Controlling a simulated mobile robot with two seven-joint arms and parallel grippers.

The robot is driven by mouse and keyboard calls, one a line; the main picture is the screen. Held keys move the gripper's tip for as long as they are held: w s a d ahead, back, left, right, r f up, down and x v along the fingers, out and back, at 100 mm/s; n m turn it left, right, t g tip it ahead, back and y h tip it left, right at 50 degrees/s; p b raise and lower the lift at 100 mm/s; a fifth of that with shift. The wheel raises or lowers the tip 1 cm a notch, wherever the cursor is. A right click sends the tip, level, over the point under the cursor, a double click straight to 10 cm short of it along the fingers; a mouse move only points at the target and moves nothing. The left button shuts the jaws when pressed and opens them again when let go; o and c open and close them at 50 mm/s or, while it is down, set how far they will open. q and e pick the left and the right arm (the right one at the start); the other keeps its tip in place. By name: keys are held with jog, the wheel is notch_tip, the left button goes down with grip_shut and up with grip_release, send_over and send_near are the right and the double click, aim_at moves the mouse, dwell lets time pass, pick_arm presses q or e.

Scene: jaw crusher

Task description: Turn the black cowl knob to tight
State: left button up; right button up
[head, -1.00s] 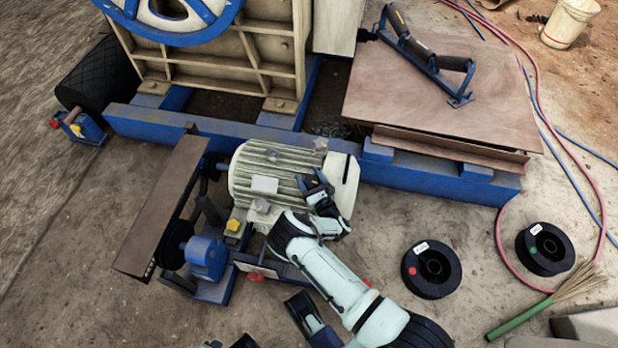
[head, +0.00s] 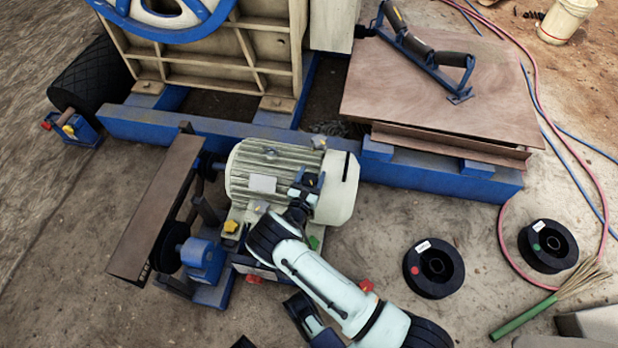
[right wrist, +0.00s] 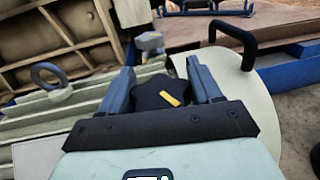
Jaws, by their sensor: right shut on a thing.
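The black cowl knob (right wrist: 158,94) has a lobed rim and a yellow mark. In the right wrist view it sits between the two fingers of my right gripper (right wrist: 160,88), which is shut on it. The yellow mark slants down to the right. In the head view my right gripper (head: 308,181) is over the cream end cowl (head: 341,195) of the ribbed motor (head: 262,170), and its fingers largely hide the knob. Any tight marking is not readable.
A black handle (right wrist: 240,42) arches from the cowl right of the gripper. An eye ring (right wrist: 48,75) and a grey bolt-like knob (right wrist: 150,42) stand nearby. Behind is a blue frame (head: 430,178). Two black spools (head: 433,268) lie on open ground to the right.

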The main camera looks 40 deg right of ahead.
jog(key=m+g+h+b, duration=0.1)
jog(key=m+g, duration=0.1)
jog(key=m+g+h+b, duration=0.1)
jog(key=g, duration=0.2)
jog(key=shift+s+f+m+g, duration=0.15)
jog(key=shift+m+g, duration=0.15)
jog(key=shift+m, duration=0.1)
jog(key=shift+m+g+h+b, duration=0.35)
jog(key=shift+m+g, duration=0.15)
jog(key=shift+g, duration=0.1)
jog(key=g, duration=0.1)
jog(key=m+g, duration=0.1)
jog(key=shift+s+m+g, duration=0.2)
jog(key=shift+m+g, duration=0.1)
jog(key=shift+g, duration=0.1)
pick_arm(q)
jog(key=s+f+g, duration=0.2)
jog(key=s+f, duration=0.1)
jog(key=s, duration=0.3)
jog(key=shift+s+a+f, duration=0.15)
jog(key=shift+a+f, duration=0.15)
jog(key=shift+a, duration=0.1)
pick_arm(e)
jog(key=shift+s+m+g, duration=0.2)
jog(key=shift+m+g, duration=0.9)
jog(key=shift+g, duration=0.6)
jog(key=shift+s+m+g+y, duration=0.15)
jog(key=shift+m+g+y, duration=0.3)
jog(key=shift+m+g, duration=0.7)
